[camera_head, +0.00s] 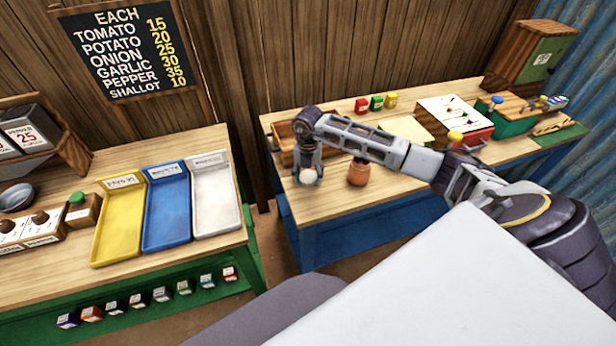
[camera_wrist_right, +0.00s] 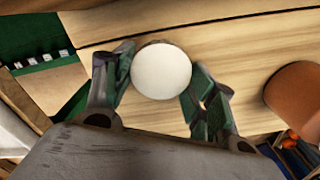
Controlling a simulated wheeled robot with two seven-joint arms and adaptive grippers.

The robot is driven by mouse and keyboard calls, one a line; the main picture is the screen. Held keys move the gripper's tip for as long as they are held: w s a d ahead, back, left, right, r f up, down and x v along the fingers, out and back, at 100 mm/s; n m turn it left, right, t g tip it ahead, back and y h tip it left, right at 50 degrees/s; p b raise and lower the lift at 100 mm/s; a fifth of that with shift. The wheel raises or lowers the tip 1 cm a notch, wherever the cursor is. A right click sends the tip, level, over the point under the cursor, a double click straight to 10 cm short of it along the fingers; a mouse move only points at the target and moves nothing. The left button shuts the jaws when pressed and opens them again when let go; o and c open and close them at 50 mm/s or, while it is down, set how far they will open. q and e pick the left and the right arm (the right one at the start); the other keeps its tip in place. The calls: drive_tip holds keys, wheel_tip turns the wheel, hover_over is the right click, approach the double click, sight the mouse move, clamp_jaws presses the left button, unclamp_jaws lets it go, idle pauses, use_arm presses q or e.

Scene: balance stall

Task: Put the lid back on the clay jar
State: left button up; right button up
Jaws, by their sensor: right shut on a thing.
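The clay jar (camera_head: 358,172) is a small orange-brown pot standing on the right-hand table, near its front edge. It also shows in the right wrist view (camera_wrist_right: 297,95), cut off by the right edge. My right gripper (camera_head: 309,173) is shut on a white round piece (camera_wrist_right: 162,70), which seems to be the lid. In the head view this piece (camera_head: 308,177) is left of the jar and apart from it. Only its smooth rounded face shows; its other side is hidden. I cannot tell its height above the table. My left gripper is not in view.
A wooden tray (camera_head: 284,137) lies behind my right gripper. Small red, green and yellow boxes (camera_head: 376,102) stand at the back. The left-hand table holds yellow, blue and white trays (camera_head: 214,200).

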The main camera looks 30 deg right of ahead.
sight(308, 177)
drive_tip(key=shift+r, duration=0.1)
wheel_tip(308, 177, up, 8)
drive_tip(key=shift+r+b, duration=0.2)
drive_tip(key=shift+b, duration=0.35)
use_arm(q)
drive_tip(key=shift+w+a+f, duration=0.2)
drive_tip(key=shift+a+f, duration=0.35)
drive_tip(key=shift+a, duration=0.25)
use_arm(e)
drive_tip(key=shift+r, duration=0.7)
